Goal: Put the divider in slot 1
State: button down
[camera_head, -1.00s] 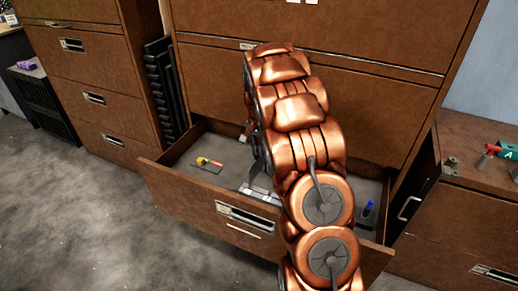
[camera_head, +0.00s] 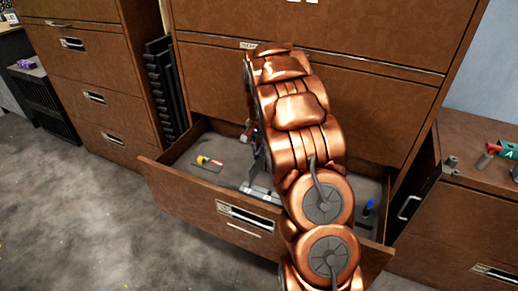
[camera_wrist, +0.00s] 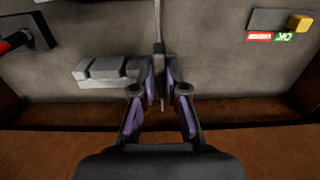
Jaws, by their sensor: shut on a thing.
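In the wrist view my gripper (camera_wrist: 160,90) is shut on a thin grey upright plate (camera_wrist: 158,35), seen nearly edge-on, which I take to be the divider. Its lower end shows between the fingers. A light grey block with gaps across it (camera_wrist: 105,70) lies on the drawer floor just left of the fingers. It shows partly in the head view (camera_head: 260,191), beside my arm. I see no slot number, so I cannot tell which is slot 1. In the head view my arm hides most of the gripper and the drawer's middle.
The open drawer (camera_head: 215,207) has walls around the work area. A dark plate with a yellow and red item (camera_head: 207,163) lies at its left. A blue item (camera_head: 368,207) stands at its right. A cabinet with tools on top (camera_head: 480,150) is at the right.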

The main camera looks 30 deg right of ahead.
aim_at(259, 162)
jog(key=shift+f+b, duration=0.35)
jog(key=shift+f, duration=2.65)
dwell(1.7)
jog(key=c, duration=1.1)
grip_release()
jog(key=shift+c, duration=0.2)
jog(key=shift+o, duration=0.2)
jog(key=o, duration=0.3)
jog(key=shift+r+p, duration=0.9)
jog(key=shift+r, duration=2.55)
